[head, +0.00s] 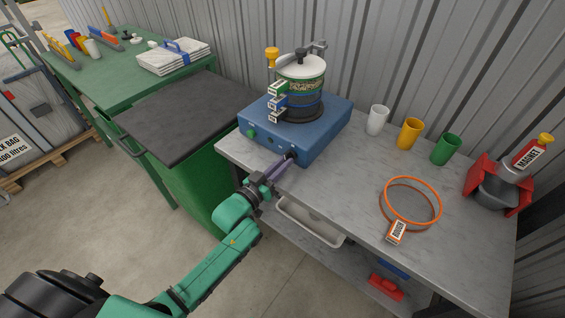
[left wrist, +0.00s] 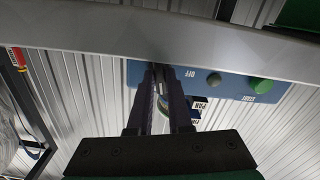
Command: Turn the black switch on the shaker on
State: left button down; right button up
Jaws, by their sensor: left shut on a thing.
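The shaker (head: 322,128) is a blue box on the grey bench, with a stack of sieves (head: 303,72) on top. The black switch (head: 291,155) is at the right end of its front face. My left gripper (head: 285,160) reaches it from the front and is shut on it. In the left wrist view the two dark fingers (left wrist: 163,78) meet the blue panel (left wrist: 236,88) beside the word OFF. The fingers hide most of the switch, so I cannot tell which way it is set. A green START button (left wrist: 261,86) and a grey knob (left wrist: 214,79) are also there. My right gripper is not in view.
White (head: 377,120), yellow (head: 410,133) and green cups (head: 445,149) stand right of the shaker. A green bin (head: 205,185) with a dark lid is left of the bench.

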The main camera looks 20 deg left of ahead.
pick_arm(q)
jog(key=shift+m, duration=1.2)
jog(key=c, duration=0.8)
grip_release()
jog(key=shift+c, duration=0.2)
jog(key=shift+s, duration=0.1)
jog(key=b+v, duration=0.1)
jog(key=v, duration=1.3)
jog(key=shift+s, duration=0.15)
